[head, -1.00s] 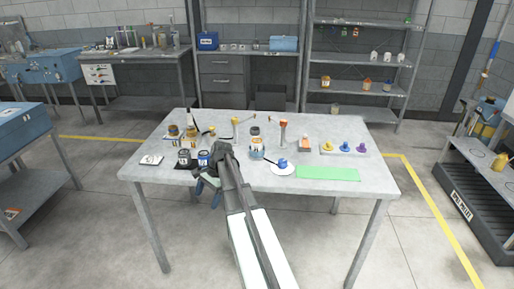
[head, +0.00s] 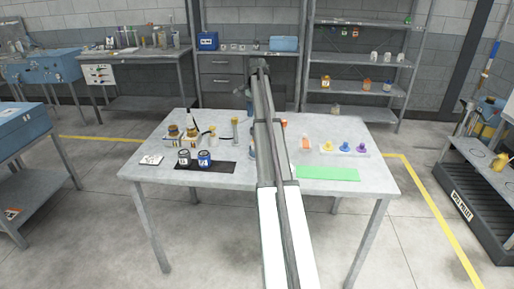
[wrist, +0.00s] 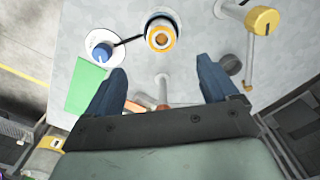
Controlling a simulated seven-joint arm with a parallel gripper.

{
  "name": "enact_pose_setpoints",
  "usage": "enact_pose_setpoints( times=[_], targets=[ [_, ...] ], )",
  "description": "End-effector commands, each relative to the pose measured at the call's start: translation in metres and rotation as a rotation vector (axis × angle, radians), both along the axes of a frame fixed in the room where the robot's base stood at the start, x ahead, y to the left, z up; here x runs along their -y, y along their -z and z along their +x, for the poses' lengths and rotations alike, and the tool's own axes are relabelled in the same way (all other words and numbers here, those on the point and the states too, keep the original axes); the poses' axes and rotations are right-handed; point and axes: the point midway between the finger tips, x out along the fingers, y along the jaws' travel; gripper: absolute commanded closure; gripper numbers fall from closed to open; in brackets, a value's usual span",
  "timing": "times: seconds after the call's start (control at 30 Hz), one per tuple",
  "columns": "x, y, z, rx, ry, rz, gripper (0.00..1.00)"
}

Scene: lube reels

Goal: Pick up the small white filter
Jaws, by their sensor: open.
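I cannot make out a thing that is surely the small white filter. In the wrist view my gripper (wrist: 163,70) is open and empty, its two blue fingers spread above the table (wrist: 185,55). A small pale round piece with a thin stem (wrist: 162,80) shows between the fingers, lower down. An orange-ringed jar (wrist: 161,34) stands just beyond the fingertips. A blue knob on a white disc (wrist: 101,50) lies left of it. In the head view my arm hides the table's middle, and the fingers are not clear.
In the head view, a green mat (head: 328,173) and several coloured knobs on a strip (head: 345,149) lie at right. In the wrist view, a yellow-topped piece (wrist: 263,19) and dark knob (wrist: 231,63) are at right.

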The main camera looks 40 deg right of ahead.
Motion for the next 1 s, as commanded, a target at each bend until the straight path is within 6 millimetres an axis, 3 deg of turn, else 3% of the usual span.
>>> enact_pose_setpoints(
  times=[0.17,0.6,0.87,1.0],
  targets=[
    [0.001,0.011,-0.001,-0.002,0.001,-0.003,0.13],
    [0.001,0.079,0.000,-0.001,0.001,-0.001,0.13],
    [0.001,0.092,0.000,-0.001,0.001,-0.001,0.13],
    [0.002,0.108,0.001,-0.001,0.001,-0.001,0.13]
  ],
)
